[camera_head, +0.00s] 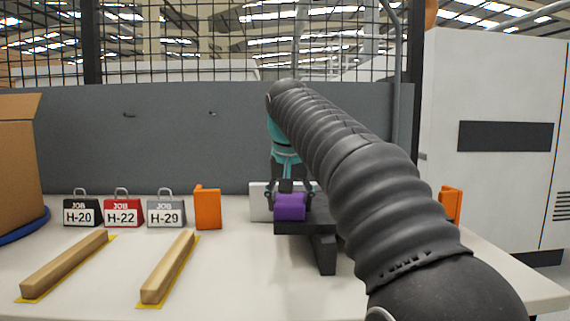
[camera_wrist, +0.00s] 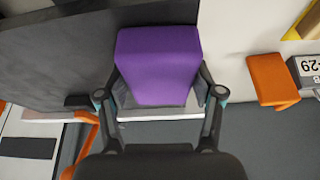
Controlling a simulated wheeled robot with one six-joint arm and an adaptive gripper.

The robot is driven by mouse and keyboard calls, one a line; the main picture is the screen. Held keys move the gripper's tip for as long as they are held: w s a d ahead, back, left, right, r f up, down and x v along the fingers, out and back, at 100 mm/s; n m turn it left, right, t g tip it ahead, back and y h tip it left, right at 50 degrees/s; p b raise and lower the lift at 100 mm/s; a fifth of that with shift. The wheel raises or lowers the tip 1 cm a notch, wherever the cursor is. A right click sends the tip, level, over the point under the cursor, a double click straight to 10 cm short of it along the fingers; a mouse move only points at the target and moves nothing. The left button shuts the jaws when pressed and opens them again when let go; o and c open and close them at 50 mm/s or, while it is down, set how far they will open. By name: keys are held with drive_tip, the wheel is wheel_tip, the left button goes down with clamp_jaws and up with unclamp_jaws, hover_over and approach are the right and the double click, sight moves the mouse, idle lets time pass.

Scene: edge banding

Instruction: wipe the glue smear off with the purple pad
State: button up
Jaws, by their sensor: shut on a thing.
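The purple pad (camera_head: 289,206) is held in my gripper (camera_head: 290,190), low over a dark fixture (camera_head: 325,252) on the table. In the wrist view the purple pad (camera_wrist: 158,65) fills the space between the two fingers, which are shut on it. A white panel (camera_head: 259,203) stands behind the pad and is partly hidden by it; a pale strip (camera_wrist: 165,114) shows beyond the pad in the wrist view. I cannot tell whether the pad touches the surface below. I cannot make out the glue smear in either view.
Two wooden strips (camera_head: 66,264) (camera_head: 169,267) lie on yellow marks at the left. Black (camera_head: 82,212), red (camera_head: 123,212) and grey (camera_head: 166,212) job tags stand behind them, beside an orange block (camera_head: 207,208). Another orange piece (camera_head: 450,205) is at the right. A cardboard box (camera_head: 18,160) stands far left.

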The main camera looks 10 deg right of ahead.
drive_tip(key=shift+a+r, duration=0.2)
wheel_tip(320, 180, up, 2)
drive_tip(key=shift+d+r, duration=0.1)
drive_tip(key=shift+r, duration=2.75)
